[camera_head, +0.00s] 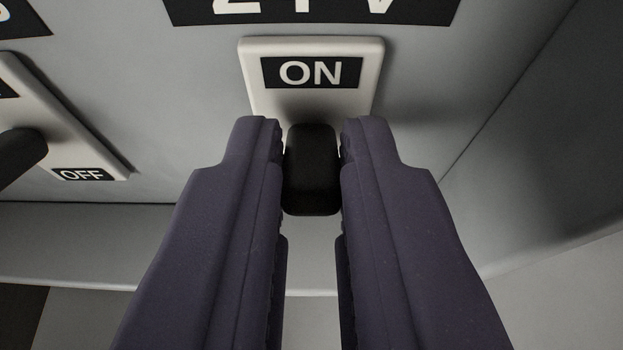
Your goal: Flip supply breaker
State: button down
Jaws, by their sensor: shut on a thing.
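A breaker with a white plate (312,48) and a black "ON" label (312,72) is on the grey panel at the upper middle. A black label, partly cut off by the top edge, sits above it. The breaker's black lever (311,185) sticks out toward me. My gripper (311,135) has its two dark purple fingers shut on the lever, one on each side. The lower part of the plate and any "OFF" label there are hidden behind the lever and my fingers.
A second breaker (60,130) with a black lever (20,152) and an "OFF" label (82,174) is to the left, partly cut off. A side wall (550,140) stands close on the right. A ledge (90,240) runs below the panel.

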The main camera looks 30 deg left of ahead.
jog(key=shift+f, duration=0.15)
jog(key=b, duration=0.3)
jog(key=f+t+y+b, duration=0.1)
jog(key=b, duration=0.2)
jog(key=shift+s+d+f+t, duration=0.15)
jog(key=shift+f+t, duration=0.15)
notch_tip(320, 180, down, 3)
jog(key=t+y+b, duration=0.2)
jog(key=b, duration=0.7)
jog(key=t+y+b, duration=0.1)
jog(key=t+b, duration=0.2)
jog(key=b, duration=0.7)
jog(key=shift+r+y, duration=0.2)
jog(key=shift+y, duration=0.2)
jog(key=t+b, duration=0.1)
jog(key=b, duration=0.2)
jog(key=shift+t+y, duration=0.3)
jog(key=shift+b, duration=0.85)
jog(key=shift+r, duration=0.1)
jog(key=c, duration=1.1)
grip_release()
